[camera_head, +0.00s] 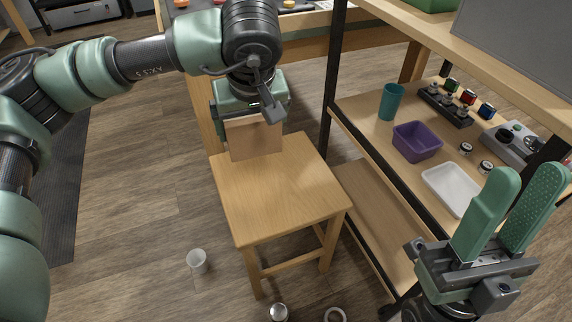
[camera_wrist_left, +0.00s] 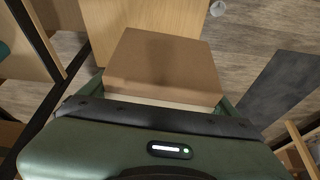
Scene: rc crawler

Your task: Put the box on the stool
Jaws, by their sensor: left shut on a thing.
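The box (camera_head: 253,138) is a plain brown carton. My left gripper (camera_head: 251,112) is shut on it, over the back part of the wooden stool (camera_head: 283,190). In the left wrist view the box (camera_wrist_left: 163,62) sits between my fingers, with the stool's pale top (camera_wrist_left: 150,18) beyond it. I cannot tell whether the box's underside touches the stool. My right gripper (camera_head: 527,200) is open and empty at the lower right, in front of the shelf.
A shelf unit at right holds a purple bin (camera_head: 417,141), a teal cup (camera_head: 391,101) and a white tray (camera_head: 452,188). A white cup (camera_head: 198,261), a can (camera_head: 279,312) and a ring (camera_head: 335,315) are on the floor. The stool's front half is clear.

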